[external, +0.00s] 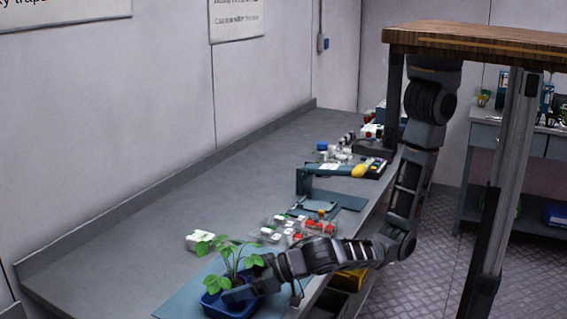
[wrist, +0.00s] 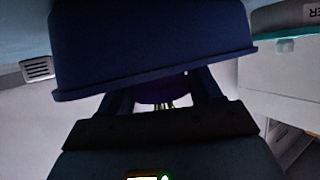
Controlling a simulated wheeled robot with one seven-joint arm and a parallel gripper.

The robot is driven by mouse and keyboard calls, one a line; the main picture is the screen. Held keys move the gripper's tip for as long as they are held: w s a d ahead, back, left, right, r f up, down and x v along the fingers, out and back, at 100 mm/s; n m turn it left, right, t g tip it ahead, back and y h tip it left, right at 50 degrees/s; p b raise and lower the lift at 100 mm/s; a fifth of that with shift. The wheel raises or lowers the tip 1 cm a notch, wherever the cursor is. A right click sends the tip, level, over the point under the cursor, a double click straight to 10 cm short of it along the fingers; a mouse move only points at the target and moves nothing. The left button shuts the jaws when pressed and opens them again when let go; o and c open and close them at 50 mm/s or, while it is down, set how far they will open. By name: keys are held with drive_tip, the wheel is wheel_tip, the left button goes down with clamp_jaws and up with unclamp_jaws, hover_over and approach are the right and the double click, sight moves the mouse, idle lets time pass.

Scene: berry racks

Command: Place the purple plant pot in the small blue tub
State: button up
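The small blue tub (external: 230,306) stands on a blue-grey mat at the near end of the bench. A green leafy plant (external: 229,254) rises from inside it; its pot is hidden in the external view. My gripper (external: 238,291) reaches in low over the tub's right side. In the wrist view the tub (wrist: 150,42) fills the upper middle and its wall covers my fingertips. A strip of the purple plant pot (wrist: 160,92) shows between my gripper's fingers (wrist: 161,98), which appear to touch it on both sides. Whether the pot rests on the tub's floor is hidden.
The bench's left part is clear. A wooden top (external: 480,42) is above my arm.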

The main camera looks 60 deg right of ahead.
drive_tip(key=o, duration=0.4)
drive_tip(key=shift+o, duration=0.2)
drive_tip(key=shift+r+p, duration=0.25)
drive_tip(key=shift+p, duration=0.05)
drive_tip(key=b+v, duration=0.1)
drive_tip(key=v, duration=1.1)
drive_tip(key=shift+f, duration=0.1)
